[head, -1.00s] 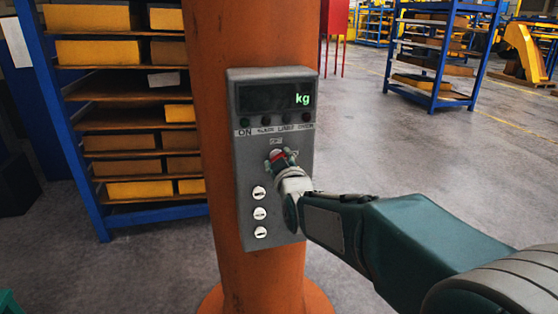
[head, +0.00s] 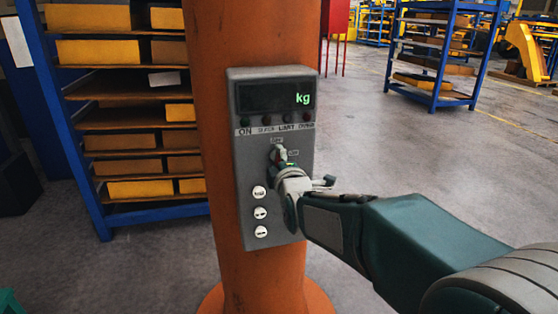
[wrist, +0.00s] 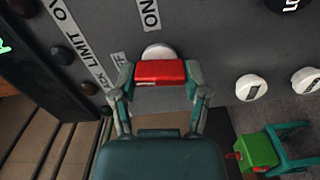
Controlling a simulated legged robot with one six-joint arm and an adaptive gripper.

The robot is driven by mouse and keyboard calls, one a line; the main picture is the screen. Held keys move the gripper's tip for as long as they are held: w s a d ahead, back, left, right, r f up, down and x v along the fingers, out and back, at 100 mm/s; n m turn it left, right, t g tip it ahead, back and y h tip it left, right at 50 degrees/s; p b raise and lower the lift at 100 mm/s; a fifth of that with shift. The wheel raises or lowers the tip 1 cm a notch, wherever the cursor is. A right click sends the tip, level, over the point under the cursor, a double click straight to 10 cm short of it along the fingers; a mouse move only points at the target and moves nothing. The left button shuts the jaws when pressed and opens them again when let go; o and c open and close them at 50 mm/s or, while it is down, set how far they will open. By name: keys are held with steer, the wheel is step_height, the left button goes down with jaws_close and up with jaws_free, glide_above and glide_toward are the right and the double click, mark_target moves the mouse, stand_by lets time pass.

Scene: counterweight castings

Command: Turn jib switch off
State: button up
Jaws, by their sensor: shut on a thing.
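The grey switch box (head: 243,190) is fixed to an orange column. Its red switch handle (wrist: 160,72) sits on a pale round base in the wrist view, with an ON label (wrist: 150,12) near it. My gripper (wrist: 160,78) has one finger at each end of the red handle and is shut on it. In the head view my gripper (head: 303,170) is at the middle of the box face and hides most of the switch. The display (head: 276,97) shows a green "kg".
Several white round knobs (head: 260,214) run down the box's lower left. A row of dark buttons (head: 266,118) lies under the display. A blue rack with yellow castings (head: 140,189) stands left of the orange column (head: 213,45).

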steer(key=shift+a+f+n, duration=0.1)
steer(key=shift+f+n, duration=0.1)
steer(key=shift+n, duration=0.5)
steer(key=shift+f, duration=0.1)
steer(key=o, duration=1)
steer(key=shift+o, duration=0.8)
steer(key=shift+a, duration=0.15)
